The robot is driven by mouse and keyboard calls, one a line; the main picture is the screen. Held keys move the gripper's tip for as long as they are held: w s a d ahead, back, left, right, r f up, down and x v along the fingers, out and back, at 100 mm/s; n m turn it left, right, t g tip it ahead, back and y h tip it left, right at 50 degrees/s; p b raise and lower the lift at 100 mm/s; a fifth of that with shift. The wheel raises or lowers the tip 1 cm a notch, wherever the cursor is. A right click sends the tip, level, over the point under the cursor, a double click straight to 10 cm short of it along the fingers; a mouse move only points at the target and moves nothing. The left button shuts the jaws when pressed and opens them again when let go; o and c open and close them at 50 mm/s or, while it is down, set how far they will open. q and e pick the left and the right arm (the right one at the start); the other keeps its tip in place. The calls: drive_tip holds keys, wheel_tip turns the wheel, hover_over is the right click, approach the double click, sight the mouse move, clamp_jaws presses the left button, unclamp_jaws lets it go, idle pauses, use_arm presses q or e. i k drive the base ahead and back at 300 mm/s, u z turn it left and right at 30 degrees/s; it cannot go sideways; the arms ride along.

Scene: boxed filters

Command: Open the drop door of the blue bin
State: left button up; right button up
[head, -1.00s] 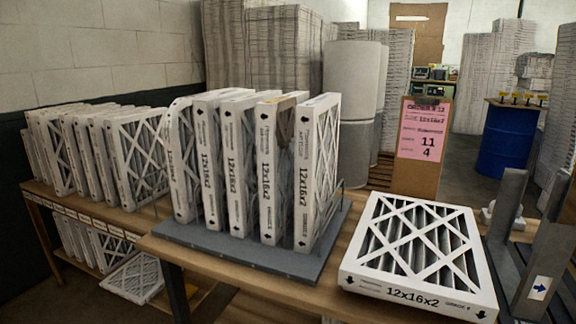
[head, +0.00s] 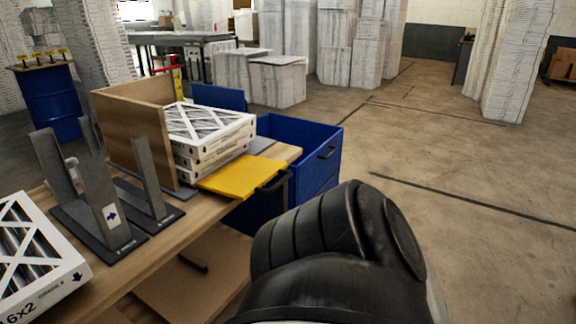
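The blue bin (head: 318,170) stands at the far right end of the wooden workbench, in the middle of the head view. Its rim shows, and a dark handle sits on its right-hand wall near the top. I cannot tell for sure which panel is its drop door, and no panel hangs visibly lowered. A yellow flap (head: 243,178) with a black handle juts out at the bench end, in front of the bin. A black link of my own arm covers the lower middle and hides the bin's lower part. Neither gripper is in view.
Boxed filters (head: 212,140) are stacked against a wooden board (head: 128,128) on the bench. Grey upright brackets (head: 98,188) and another filter (head: 38,262) are to the left. A blue drum (head: 48,103) stands behind. The concrete floor at right is clear.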

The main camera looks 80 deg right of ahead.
sight(314, 172)
drive_tip(key=z, duration=3.25)
drive_tip(key=k, duration=1)
drive_tip(key=z, duration=1.05)
drive_tip(key=i, duration=0.95)
drive_tip(key=u, duration=0.35)
drive_tip(key=i, duration=1.85)
drive_tip(key=u, duration=1.95)
drive_tip(key=i, duration=0.95)
drive_tip(key=u, duration=0.55)
drive_tip(key=i, duration=0.8)
